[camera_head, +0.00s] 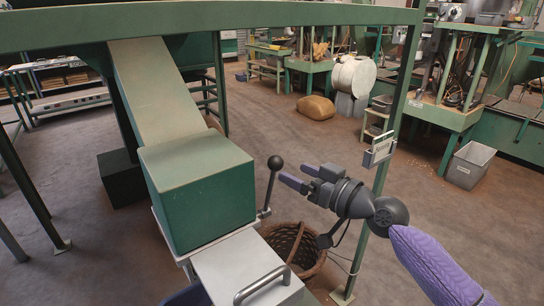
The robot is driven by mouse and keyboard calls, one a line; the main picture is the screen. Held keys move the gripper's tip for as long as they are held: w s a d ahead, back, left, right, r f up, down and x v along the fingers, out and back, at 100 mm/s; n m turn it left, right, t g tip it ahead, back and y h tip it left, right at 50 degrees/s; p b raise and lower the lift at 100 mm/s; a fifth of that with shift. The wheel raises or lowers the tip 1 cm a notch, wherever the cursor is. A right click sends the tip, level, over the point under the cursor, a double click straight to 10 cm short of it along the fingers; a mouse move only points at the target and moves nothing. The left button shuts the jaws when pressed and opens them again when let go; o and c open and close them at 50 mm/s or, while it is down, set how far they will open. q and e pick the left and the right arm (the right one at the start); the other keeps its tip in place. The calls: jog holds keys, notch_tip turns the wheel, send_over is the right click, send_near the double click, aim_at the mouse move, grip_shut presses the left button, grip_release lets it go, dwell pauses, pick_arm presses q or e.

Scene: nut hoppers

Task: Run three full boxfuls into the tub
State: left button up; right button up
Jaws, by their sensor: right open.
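A green box (200,191) with a paler top stands at the foot of a sloping pale chute (155,84). A lever with a black ball knob (275,162) rises at the box's right side. In front of the box is a pale metal cover (222,262) with a bar handle (262,284). A bit of something dark blue (187,297) shows at the bottom edge, perhaps the tub; the rest is hidden. My right gripper (298,176) is open and empty, its purple fingers pointing left just right of the lever, apart from it. My left gripper is out of view.
A green frame post (385,165) with a small card holder (380,150) rises behind my right arm. A grey bin (470,165), a sack (316,107) and machines are farther back.

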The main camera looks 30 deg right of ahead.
aim_at(282, 167)
jog(key=x, duration=0.6)
jog(key=shift+w+a, duration=0.15)
jog(key=shift+w, duration=0.15)
jog(key=shift+f, duration=0.1)
grip_shut()
